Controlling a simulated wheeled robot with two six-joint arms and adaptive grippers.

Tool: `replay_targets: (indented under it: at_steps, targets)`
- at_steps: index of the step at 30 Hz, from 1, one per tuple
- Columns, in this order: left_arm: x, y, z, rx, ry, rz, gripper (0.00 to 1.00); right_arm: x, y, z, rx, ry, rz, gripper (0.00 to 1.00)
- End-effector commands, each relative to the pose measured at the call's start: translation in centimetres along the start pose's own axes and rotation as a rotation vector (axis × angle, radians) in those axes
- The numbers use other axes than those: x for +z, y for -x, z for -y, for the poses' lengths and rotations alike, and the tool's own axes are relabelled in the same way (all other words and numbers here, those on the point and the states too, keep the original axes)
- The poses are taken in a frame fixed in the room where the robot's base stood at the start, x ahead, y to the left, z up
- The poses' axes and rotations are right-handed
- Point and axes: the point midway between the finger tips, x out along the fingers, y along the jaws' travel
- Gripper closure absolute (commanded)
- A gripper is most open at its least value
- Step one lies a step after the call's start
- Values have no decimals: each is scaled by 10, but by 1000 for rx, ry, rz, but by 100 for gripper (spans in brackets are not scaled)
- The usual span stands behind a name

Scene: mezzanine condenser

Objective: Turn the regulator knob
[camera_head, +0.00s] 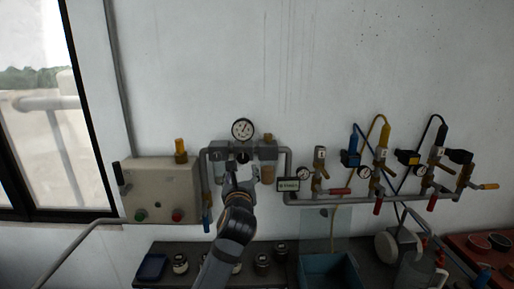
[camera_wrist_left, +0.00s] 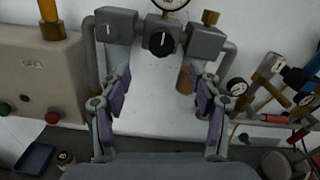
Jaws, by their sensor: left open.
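The regulator knob (camera_wrist_left: 162,41) is black and round with a white mark. It sits on the front of the grey regulator body, below a round pressure gauge (camera_head: 243,130). In the head view the knob (camera_head: 243,157) shows just above my left gripper (camera_head: 240,176). In the left wrist view my left gripper (camera_wrist_left: 162,82) is open and empty. Its two fingers stand apart, one to each side below the knob, and neither appears to touch it. My right gripper is not in view.
A beige box (camera_head: 160,190) with green and red buttons is left of the regulator. Pipes with valves (camera_head: 380,165) and small gauges run along the wall to the right. Below stands a dark bench with a blue bin (camera_head: 330,270) and several jars. A window is far left.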

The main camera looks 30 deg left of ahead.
Motion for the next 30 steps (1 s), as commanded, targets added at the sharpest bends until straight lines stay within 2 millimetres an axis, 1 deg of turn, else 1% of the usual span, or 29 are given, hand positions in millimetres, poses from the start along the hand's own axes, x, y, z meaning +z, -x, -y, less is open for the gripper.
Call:
replay_targets:
  at_steps: [4,7,8,15,18,21,25,30]
  targets:
    - [1,-1,0,1,-8,3,37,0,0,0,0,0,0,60]
    - [2,-12,0,1,-9,1,37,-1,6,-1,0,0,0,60]
    - [3,-17,0,1,-10,2,37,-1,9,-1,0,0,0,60]
    - [4,-69,0,3,-8,0,37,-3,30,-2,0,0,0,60]
    - [3,-86,0,2,-6,0,37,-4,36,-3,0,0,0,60]
    - [2,-98,0,1,-4,1,37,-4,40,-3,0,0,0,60]
    - [0,-104,0,0,-4,0,37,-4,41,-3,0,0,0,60]
    - [-1,-105,0,0,-4,1,37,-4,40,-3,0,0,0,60]
